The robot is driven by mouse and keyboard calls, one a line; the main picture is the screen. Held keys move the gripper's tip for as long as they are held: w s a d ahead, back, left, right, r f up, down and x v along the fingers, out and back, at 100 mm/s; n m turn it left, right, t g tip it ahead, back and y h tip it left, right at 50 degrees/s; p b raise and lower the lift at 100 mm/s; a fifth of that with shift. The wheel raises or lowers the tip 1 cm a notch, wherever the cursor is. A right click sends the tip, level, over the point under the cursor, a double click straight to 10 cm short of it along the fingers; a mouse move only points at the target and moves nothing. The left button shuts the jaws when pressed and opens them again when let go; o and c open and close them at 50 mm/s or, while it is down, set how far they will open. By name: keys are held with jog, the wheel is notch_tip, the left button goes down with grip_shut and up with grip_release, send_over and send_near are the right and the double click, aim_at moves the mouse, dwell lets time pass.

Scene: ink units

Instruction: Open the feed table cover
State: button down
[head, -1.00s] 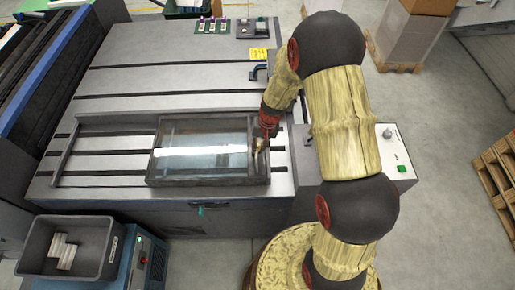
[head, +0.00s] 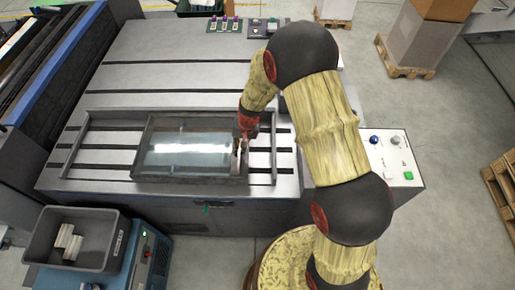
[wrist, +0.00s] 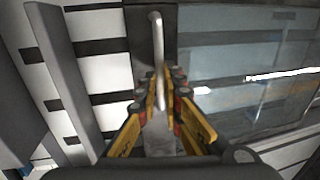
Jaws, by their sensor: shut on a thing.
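The feed table cover (head: 190,150) is a clear pane in a dark frame lying on the grey slotted table. Its right edge stands a little left of the right end of the surrounding rail frame, with a strip of table bare between them. In the wrist view the pane (wrist: 250,75) fills the right side. My gripper (head: 241,146) is at the cover's right edge. In the wrist view its yellow fingers (wrist: 162,88) are shut on the pale bar handle (wrist: 157,40). The handle's lower part is hidden between the fingers.
The rail frame (head: 274,150) surrounds the cover, with open slotted table to the cover's left inside it. A control box (head: 395,160) with buttons stands at right. A grey bin (head: 95,233) of white blocks is at front left.

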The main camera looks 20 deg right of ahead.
jog(key=w+a, duration=0.2)
jog(key=a, duration=0.6)
jog(key=w+a, duration=0.3)
jog(key=a, duration=0.5)
jog(key=w+a, duration=0.3)
jog(key=a, duration=0.5)
jog(key=shift+a+p, duration=0.15)
jog(key=shift+p, duration=0.2)
jog(key=c, duration=2.1)
grip_release()
jog(key=shift+o, duration=0.9)
notch_tip(320, 180, up, 12)
jog(key=d, duration=0.2)
jog(key=shift+s+d, duration=0.15)
jog(key=shift+s, duration=0.25)
jog(key=shift+f, duration=0.15)
